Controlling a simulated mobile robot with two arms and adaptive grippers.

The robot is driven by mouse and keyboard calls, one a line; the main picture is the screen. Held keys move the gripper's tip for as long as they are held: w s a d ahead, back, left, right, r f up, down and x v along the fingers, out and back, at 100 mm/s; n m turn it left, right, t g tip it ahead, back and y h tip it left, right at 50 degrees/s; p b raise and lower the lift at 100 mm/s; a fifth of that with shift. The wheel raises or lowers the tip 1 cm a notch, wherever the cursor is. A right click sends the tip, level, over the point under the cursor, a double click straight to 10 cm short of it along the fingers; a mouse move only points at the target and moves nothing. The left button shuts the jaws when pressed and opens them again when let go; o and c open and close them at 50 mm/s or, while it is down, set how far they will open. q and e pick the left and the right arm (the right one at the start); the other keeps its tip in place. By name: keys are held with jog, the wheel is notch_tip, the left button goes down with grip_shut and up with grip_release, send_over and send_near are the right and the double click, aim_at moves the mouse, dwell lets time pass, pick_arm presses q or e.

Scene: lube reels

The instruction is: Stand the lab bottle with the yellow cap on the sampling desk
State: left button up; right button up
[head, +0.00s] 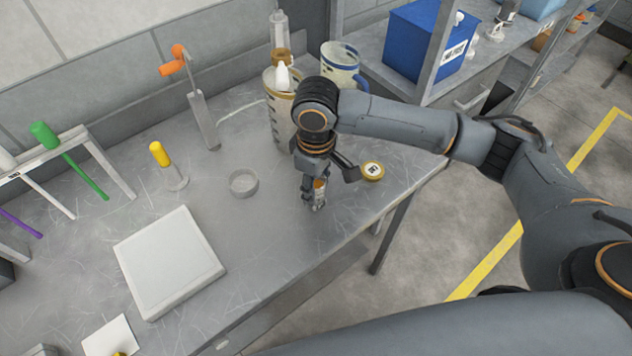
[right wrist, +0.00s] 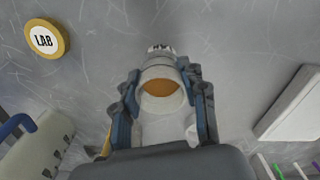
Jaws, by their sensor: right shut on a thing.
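My right gripper (head: 317,202) is low over the right part of the grey metal desk (head: 275,250), near its front edge. In the right wrist view my right gripper (right wrist: 167,84) is shut around a small pale bottle (right wrist: 160,105) with an orange-brown round face and dark lettering beyond it. The bottle (head: 320,184) is mostly hidden by the fingers in the head view. I cannot tell whether it touches the desk. A yellow-rimmed disc marked LAB (head: 373,171) lies just right of the gripper; it also shows in the right wrist view (right wrist: 46,39). My left gripper is out of view.
A measuring jug (head: 279,110) and a blue-banded jug (head: 342,62) stand behind my right gripper. A small round dish (head: 243,183), a yellow-topped piece (head: 159,154) and a white flat slab (head: 169,260) are to its left. A rack (head: 98,160) holds colored handles further left.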

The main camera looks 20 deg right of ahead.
jog(key=o, duration=1.2)
jog(key=shift+f, duration=0.1)
notch_tip(320, 180, up, 12)
jog(key=shift+r+b, duration=0.15)
jog(key=shift+b, duration=0.65)
